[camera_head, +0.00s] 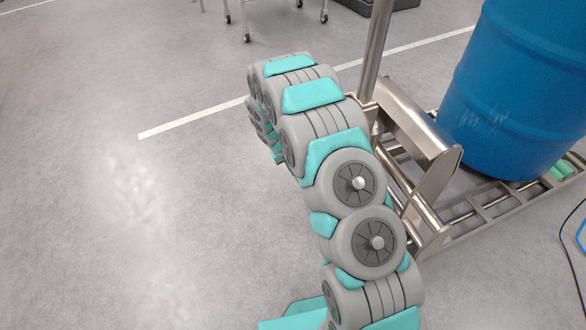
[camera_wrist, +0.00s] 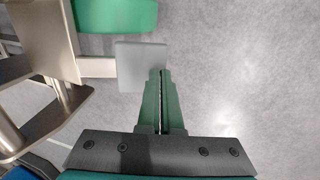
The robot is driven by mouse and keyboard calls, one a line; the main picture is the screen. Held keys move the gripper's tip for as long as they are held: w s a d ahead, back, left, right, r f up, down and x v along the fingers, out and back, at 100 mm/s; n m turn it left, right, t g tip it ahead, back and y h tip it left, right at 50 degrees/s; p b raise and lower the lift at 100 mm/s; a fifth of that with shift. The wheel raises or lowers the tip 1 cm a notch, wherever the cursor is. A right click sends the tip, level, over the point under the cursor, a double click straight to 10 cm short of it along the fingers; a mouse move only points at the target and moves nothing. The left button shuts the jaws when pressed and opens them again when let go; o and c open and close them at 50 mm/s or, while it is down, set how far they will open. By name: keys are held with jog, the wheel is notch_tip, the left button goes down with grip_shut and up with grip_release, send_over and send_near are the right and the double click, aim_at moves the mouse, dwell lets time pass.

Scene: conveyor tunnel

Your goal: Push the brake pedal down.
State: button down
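In the wrist view, a light grey square pad (camera_wrist: 141,66) sits on the end of a short metal bar. A green rounded pad (camera_wrist: 116,14) lies above it at the top edge, partly cut off. I cannot tell from the frames which pad is the brake pedal. My gripper (camera_wrist: 158,74) has its two green fingers together, with nothing seen between them. Its tips overlap the lower right of the grey pad in the picture; I cannot tell whether they touch it. My arm hides the pads in the head view.
A metal conveyor frame (camera_head: 418,132) with an upright post (camera_head: 375,45) stands right of my arm. A blue drum (camera_head: 520,85) rests on its rollers. The floor (camera_head: 110,210) to the left is clear, with a white line across it. Wheeled legs stand at the back.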

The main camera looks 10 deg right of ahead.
jog(key=a+p+v, duration=0.1)
jog(key=v, duration=1.2)
jog(key=shift+a+r, duration=0.2)
jog(key=shift+a, duration=0.1)
jog(key=shift+s, duration=0.15)
